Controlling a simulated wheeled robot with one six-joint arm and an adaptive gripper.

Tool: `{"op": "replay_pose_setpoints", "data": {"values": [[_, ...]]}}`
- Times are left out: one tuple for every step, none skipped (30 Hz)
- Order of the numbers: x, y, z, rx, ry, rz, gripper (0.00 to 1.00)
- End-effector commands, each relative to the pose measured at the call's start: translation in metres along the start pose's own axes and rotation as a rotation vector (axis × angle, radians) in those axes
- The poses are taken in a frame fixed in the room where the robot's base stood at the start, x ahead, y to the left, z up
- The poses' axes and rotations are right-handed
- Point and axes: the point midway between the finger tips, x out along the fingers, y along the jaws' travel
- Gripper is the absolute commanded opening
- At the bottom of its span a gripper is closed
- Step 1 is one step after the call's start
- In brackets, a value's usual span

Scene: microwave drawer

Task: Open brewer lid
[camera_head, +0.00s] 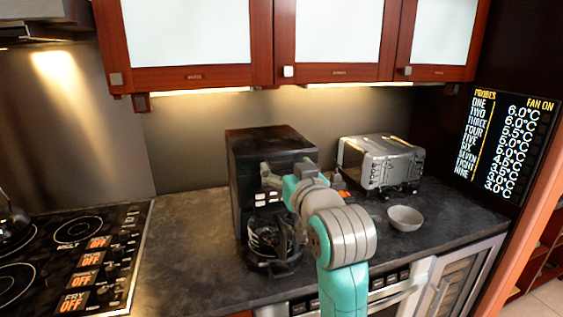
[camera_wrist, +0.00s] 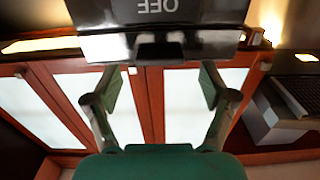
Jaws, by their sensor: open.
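The brewer is a black coffee maker (camera_head: 245,170) standing on the dark counter, with its flat top lid (camera_head: 268,138) lying closed. A glass carafe (camera_head: 272,238) sits in its lower front. My gripper (camera_head: 276,180) is at the brewer's upper front, partly hidden by my wrist. In the wrist view the picture is upside down; my gripper's two fingers (camera_wrist: 158,78) are spread wide with nothing between them. The brewer's black front (camera_wrist: 160,14), with an inverted "OFF" display, lies beyond the fingertips. I cannot tell whether the fingers touch it.
A silver toaster (camera_head: 378,162) stands to the right of the brewer, with a small grey bowl (camera_head: 405,218) in front of it. A stove (camera_head: 72,262) is at the left. Wall cabinets (camera_head: 335,40) hang above. The counter between stove and brewer is clear.

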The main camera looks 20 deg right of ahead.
Motion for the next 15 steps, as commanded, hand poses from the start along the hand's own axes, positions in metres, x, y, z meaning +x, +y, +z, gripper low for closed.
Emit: {"op": "replay_pose_setpoints", "data": {"values": [[0.008, 0.0, 0.0, 0.0, -0.001, 0.0, 0.83], [0.013, 0.0, 0.0, 0.0, -0.001, 0.0, 0.83], [0.018, 0.0, -0.001, 0.0, 0.0, 0.0, 0.83], [0.021, 0.0, 0.0, 0.0, -0.001, 0.0, 0.83], [0.024, 0.0, 0.0, 0.0, -0.001, 0.0, 0.83], [0.028, 0.0, 0.0, 0.0, -0.001, 0.0, 0.83], [0.03, 0.0, 0.0, 0.0, -0.001, 0.0, 0.83], [0.032, 0.0, 0.0, 0.0, 0.0, 0.0, 0.83], [0.034, 0.0, 0.0, 0.0, 0.0, 0.0, 0.83], [0.035, 0.0, 0.0, 0.0, 0.001, 0.0, 0.83], [0.036, 0.0, 0.0, 0.0, 0.001, 0.0, 0.83], [0.036, 0.0, 0.0, 0.0, 0.001, 0.0, 0.83], [0.037, 0.0, 0.0, 0.0, 0.001, 0.0, 0.83], [0.037, 0.0, 0.0, 0.0, 0.001, 0.0, 0.83], [0.037, 0.0, 0.0, 0.0, 0.001, 0.0, 0.83]]}}
